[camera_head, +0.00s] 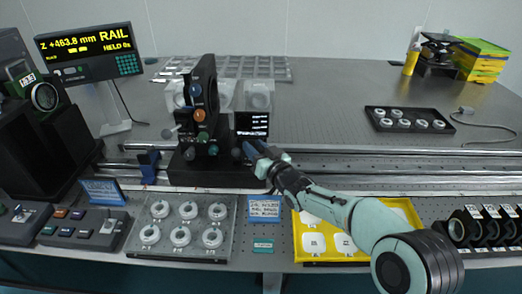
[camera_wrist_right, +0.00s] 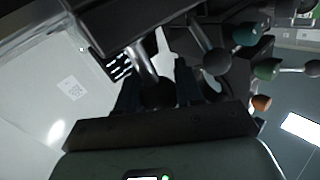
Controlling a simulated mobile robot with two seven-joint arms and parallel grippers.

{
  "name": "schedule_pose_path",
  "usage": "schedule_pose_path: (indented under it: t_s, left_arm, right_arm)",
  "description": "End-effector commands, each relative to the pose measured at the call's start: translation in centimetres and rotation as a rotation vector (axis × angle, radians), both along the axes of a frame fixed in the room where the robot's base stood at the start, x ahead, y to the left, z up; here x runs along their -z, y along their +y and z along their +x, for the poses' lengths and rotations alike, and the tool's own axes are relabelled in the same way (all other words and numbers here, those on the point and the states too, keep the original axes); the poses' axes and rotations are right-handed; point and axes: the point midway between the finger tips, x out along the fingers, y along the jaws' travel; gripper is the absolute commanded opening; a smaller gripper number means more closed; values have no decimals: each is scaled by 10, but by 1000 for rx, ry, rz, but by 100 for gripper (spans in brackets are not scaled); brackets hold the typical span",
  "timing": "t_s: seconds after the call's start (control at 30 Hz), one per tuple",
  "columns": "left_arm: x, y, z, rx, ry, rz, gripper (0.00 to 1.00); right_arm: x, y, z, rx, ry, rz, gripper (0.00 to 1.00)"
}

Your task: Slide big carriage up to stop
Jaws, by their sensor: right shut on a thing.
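The big carriage (camera_head: 215,175) is a black block with a tall black upright and coloured knobs. It sits on the long metal rail (camera_head: 350,160). A small blue stop (camera_head: 148,162) is on the rail to its left, with a short gap between them. My right gripper (camera_head: 248,152) is at the carriage's right side, shut on a dark ball-ended handle (camera_wrist_right: 160,92). In the wrist view the right fingers (camera_wrist_right: 158,95) stand on both sides of this handle; its far parts are partly hidden. My left gripper is not in view.
A readout (camera_head: 88,50) shows "Z +463.8 mm RAIL HELD 0s". In front are a grey tray of white rings (camera_head: 140,240), a yellow tray (camera_head: 300,250) and control boxes (camera_head: 85,228). A black tray (camera_head: 375,110) lies behind. The rail right of the carriage is clear behind my arm.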

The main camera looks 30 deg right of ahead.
Motion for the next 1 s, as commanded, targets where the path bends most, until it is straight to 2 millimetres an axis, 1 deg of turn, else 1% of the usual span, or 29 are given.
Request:
schedule_pose_path:
  t_s: [0.33,0.37,0.4,0.43,0.77,0.87,0.97,1.0]
  left_arm:
    - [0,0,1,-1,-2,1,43]
    - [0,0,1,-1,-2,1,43]
    - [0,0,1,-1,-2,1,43]
    - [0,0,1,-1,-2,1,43]
    - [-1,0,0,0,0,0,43]
    - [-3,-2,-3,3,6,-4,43]
    - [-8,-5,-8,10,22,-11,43]
    - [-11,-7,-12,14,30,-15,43]
  right_arm:
    - [-2,0,0,2,-3,-1,0]
    - [-2,0,0,2,-3,-1,39]
    - [-2,0,0,2,-3,-1,52]
    - [-2,0,0,3,-3,-1,60]
    - [-3,0,0,2,-2,0,60]
    - [-12,0,0,2,-4,0,60]
    - [-29,-1,0,2,-6,-1,60]
    - [-38,-1,0,2,-6,-2,60]
